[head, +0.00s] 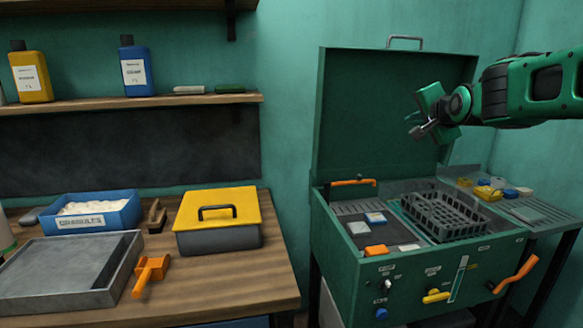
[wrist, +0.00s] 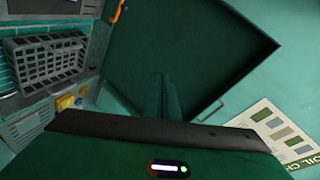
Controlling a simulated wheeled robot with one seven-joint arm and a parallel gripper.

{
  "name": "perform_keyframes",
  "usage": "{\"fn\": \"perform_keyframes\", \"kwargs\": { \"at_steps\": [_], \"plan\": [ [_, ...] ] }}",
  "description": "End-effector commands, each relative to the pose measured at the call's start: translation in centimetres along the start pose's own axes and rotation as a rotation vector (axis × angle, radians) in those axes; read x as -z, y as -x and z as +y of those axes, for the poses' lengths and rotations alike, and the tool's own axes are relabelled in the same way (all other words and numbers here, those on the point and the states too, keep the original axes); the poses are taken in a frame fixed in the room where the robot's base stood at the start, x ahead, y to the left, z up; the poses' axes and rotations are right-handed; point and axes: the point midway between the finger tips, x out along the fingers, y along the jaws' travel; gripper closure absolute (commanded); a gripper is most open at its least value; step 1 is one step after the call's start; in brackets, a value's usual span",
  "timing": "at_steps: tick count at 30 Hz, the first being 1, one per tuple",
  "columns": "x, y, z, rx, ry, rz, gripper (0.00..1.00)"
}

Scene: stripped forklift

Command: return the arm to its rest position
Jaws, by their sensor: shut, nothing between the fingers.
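My arm reaches in from the right edge in the head view. My gripper (head: 416,126) hangs in the air in front of the raised green lid (head: 365,110), above the open green machine. Its fingers are shut and hold nothing. In the wrist view the closed fingers (wrist: 162,98) show at the middle, against the lid's dark inner face (wrist: 195,50). The gap between my gripper and the lid is hard to judge.
The machine's bay holds a dark basket (head: 445,213). An orange handle (head: 518,274) sticks out at its front right. On the left, a bench bears a yellow-lidded box (head: 218,222), a blue granules tray (head: 95,212) and a grey tray (head: 65,270). Air above the bench is free.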

Motion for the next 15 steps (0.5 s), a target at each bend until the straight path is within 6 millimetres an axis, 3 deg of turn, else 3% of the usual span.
{"fn": "perform_keyframes", "kwargs": {
  "at_steps": [1, 6, 11, 15],
  "plan": [
    [0.6, 1.3, 3.1, -0.077, 0.047, -0.005, 1.00],
    [0.9, 6.1, 13.2, -0.331, 0.205, -0.076, 1.00],
    [0.1, 12.0, 21.8, -0.543, 0.324, -0.197, 1.00],
    [-1.5, 18.2, 28.5, -0.704, 0.402, -0.343, 1.00]
  ]
}}
